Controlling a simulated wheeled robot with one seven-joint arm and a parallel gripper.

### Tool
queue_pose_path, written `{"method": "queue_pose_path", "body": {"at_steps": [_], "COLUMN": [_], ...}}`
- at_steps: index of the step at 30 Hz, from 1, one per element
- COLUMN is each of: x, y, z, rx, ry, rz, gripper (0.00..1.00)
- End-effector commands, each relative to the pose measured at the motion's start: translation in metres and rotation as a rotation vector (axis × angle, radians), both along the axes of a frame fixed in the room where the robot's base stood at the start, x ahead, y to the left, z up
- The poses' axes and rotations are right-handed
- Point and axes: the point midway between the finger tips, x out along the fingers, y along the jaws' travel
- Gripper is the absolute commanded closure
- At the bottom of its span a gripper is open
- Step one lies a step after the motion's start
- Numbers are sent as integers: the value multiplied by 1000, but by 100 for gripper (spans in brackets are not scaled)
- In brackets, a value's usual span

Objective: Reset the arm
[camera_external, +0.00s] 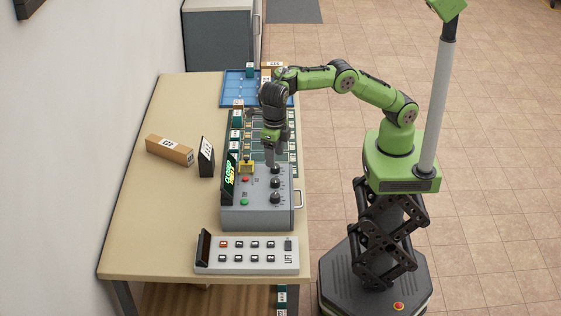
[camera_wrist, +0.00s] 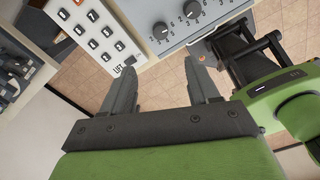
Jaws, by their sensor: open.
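My green arm reaches left over the table in the external view, bent at the elbow. My gripper (camera_external: 270,158) points down above the grey control box (camera_external: 258,212), near its far edge and its black knobs. In the wrist view my gripper (camera_wrist: 166,82) shows two grey fingers standing apart with nothing between them. The control box (camera_wrist: 225,10) with its numbered knobs lies beyond the fingertips in that view. I cannot tell whether the fingers touch the box.
A white button panel (camera_external: 248,258) sits at the table's front. A cardboard box (camera_external: 169,150) and a dark upright sign (camera_external: 206,157) stand to the left. A blue tray (camera_external: 234,88) lies at the back. The beige table (camera_external: 150,225) has free room at left; open tiled floor lies right.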

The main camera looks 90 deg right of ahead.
Motion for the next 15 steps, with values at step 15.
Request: {"method": "queue_pose_path", "body": {"at_steps": [15], "x": [-71], "y": [-106], "z": [111], "rx": [215], "ry": [-48], "rz": [-1037], "gripper": [40]}}
